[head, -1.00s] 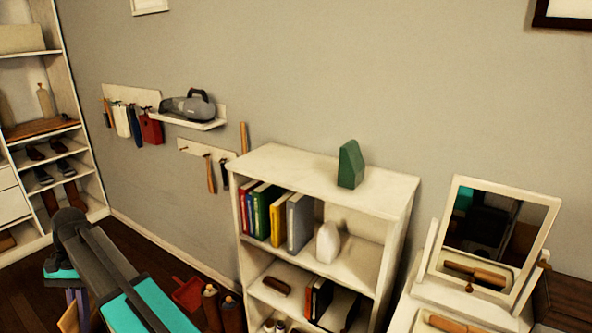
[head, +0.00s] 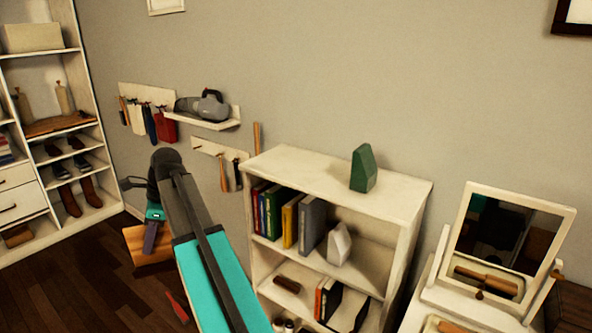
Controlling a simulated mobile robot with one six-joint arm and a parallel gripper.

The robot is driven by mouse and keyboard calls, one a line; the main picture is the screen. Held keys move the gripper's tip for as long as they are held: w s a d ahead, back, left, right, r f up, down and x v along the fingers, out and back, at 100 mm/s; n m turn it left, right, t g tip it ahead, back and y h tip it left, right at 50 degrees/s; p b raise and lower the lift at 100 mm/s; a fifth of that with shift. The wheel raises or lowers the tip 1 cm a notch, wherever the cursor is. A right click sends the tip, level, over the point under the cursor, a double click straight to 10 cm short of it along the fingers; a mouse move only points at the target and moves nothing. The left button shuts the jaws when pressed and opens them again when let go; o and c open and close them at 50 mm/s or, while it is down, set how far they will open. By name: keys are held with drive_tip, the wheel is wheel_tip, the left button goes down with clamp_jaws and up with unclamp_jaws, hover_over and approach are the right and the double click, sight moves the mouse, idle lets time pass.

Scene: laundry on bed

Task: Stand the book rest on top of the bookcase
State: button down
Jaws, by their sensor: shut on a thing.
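The white bookcase (head: 330,178) stands against the wall right of centre, and its top carries a green wedge-shaped block (head: 363,170) toward the right. My gripper (head: 148,248) is left of the bookcase, out over the floor, below and apart from its top. It is shut on an orange-brown wooden piece (head: 136,243), which looks like the book rest. My arm and the fingers hide part of the piece, so its full shape and exact tilt cannot be told.
Left of the green block, the bookcase top is clear. Books (head: 275,211) and a white object (head: 339,243) fill the upper shelf. A wall shelf with a handheld vacuum (head: 202,106) and hanging tools are left of the bookcase. A mirror (head: 512,245) stands on the right.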

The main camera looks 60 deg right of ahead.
drive_tip(key=s+d+r+m+t+h+p, duration=0.1)
drive_tip(key=s+d+r+m, duration=0.3)
drive_tip(key=d, duration=0.6)
drive_tip(key=s+d+r+m+h+p, duration=0.1)
drive_tip(key=s+d+r+m, duration=0.1)
drive_tip(key=s+d+r, duration=0.6)
drive_tip(key=s+d+r+m+t+h+p, duration=0.1)
drive_tip(key=s+d+r+m, duration=0.25)
drive_tip(key=d, duration=0.75)
drive_tip(key=s+d+r+m+p, duration=0.1)
drive_tip(key=s+d+r, duration=0.4)
drive_tip(key=s, duration=0.6)
drive_tip(key=d, duration=0.2)
drive_tip(key=shift+s+d+m+h, duration=0.3)
drive_tip(key=shift+s+d+m, duration=0.05)
drive_tip(key=w+d+f+p, duration=0.1)
drive_tip(key=w+d+p, duration=0.5)
drive_tip(key=d, duration=0.8)
drive_tip(key=shift+w+f, duration=0.25)
drive_tip(key=shift+w, duration=0.8)
